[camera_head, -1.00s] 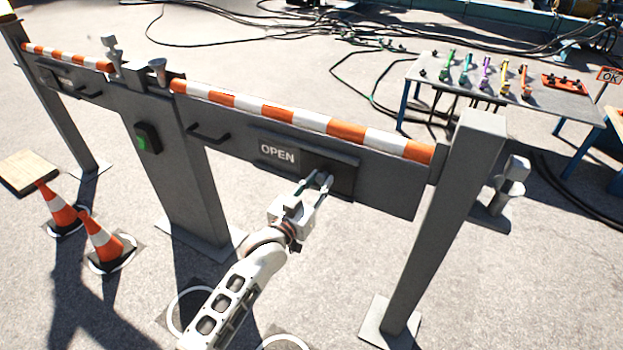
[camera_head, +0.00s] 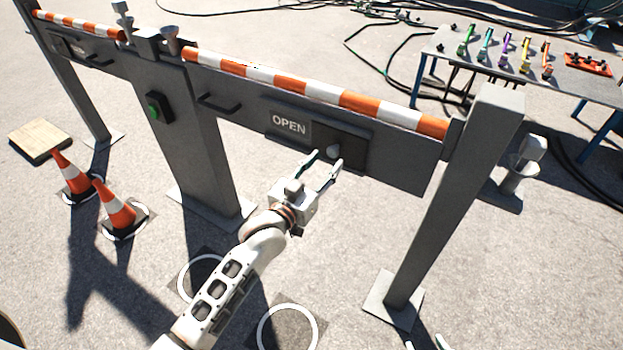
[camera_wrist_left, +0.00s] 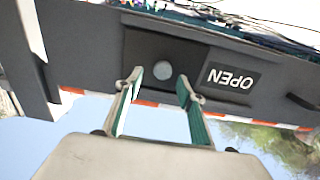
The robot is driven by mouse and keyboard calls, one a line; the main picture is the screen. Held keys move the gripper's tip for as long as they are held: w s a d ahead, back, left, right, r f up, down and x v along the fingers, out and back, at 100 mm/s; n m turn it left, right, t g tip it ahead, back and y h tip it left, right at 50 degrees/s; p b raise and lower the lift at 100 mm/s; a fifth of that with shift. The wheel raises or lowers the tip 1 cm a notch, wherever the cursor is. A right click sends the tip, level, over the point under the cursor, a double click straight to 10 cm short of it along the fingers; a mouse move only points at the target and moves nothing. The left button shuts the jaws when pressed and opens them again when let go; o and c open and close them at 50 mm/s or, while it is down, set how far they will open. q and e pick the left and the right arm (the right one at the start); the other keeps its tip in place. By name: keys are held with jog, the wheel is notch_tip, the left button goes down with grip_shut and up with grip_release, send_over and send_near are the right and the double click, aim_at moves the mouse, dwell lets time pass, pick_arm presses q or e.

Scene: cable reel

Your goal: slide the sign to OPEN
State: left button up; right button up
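The sign on the grey barrier shows the white word OPEN (camera_head: 289,124). To its right is a dark sliding plate (camera_head: 352,146) with a round pale knob (camera_head: 333,151). The left wrist view shows the word OPEN upside down (camera_wrist_left: 231,77) and the knob (camera_wrist_left: 162,70) on the dark plate. My left gripper (camera_head: 331,170) is open and empty in front of the plate. In the left wrist view its fingers stand apart, with the knob beyond and between the tips. Two pale fingertips of my right gripper (camera_head: 425,343) show apart at the bottom edge; the rest is out of frame.
A thick grey post (camera_head: 455,200) stands right of the sign. A handle (camera_head: 218,106) and a green button box (camera_head: 155,107) are to the left. Traffic cones (camera_head: 117,208) stand at left. A table with coloured tools (camera_head: 560,82) is at back right.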

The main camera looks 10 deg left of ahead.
pick_arm(q)
jog(key=v, duration=0.8)
jog(key=s+a+f+g+y+p, duration=0.1)
jog(key=s+a+f+g+p, duration=0.1)
jog(key=s+f, duration=0.3)
jog(key=s+a+f+g+y+p, duration=0.1)
jog(key=s+a+f, duration=0.3)
jog(key=s, duration=0.8)
jog(key=s+a+f+g+y+p, duration=0.1)
jog(key=s+a+f+g+p, duration=0.2)
jog(key=s+f, duration=0.4)
jog(key=shift+s+f+y, duration=0.2)
jog(key=shift+s+y, duration=0.1)
jog(key=shift+s, duration=0.8)
pick_arm(e)
jog(key=shift+m, duration=0.3)
jog(key=r, duration=0.1)
jog(key=a+r, duration=0.1)
jog(key=r, duration=0.2)
jog(key=shift+s+a, duration=0.15)
jog(key=shift+s, duration=0.2)
jog(key=shift+w+r, duration=0.2)
jog(key=shift+r, duration=0.15)
jog(key=shift+s+f, duration=0.1)
jog(key=shift+f, duration=0.15)
jog(key=shift+r, duration=0.15)
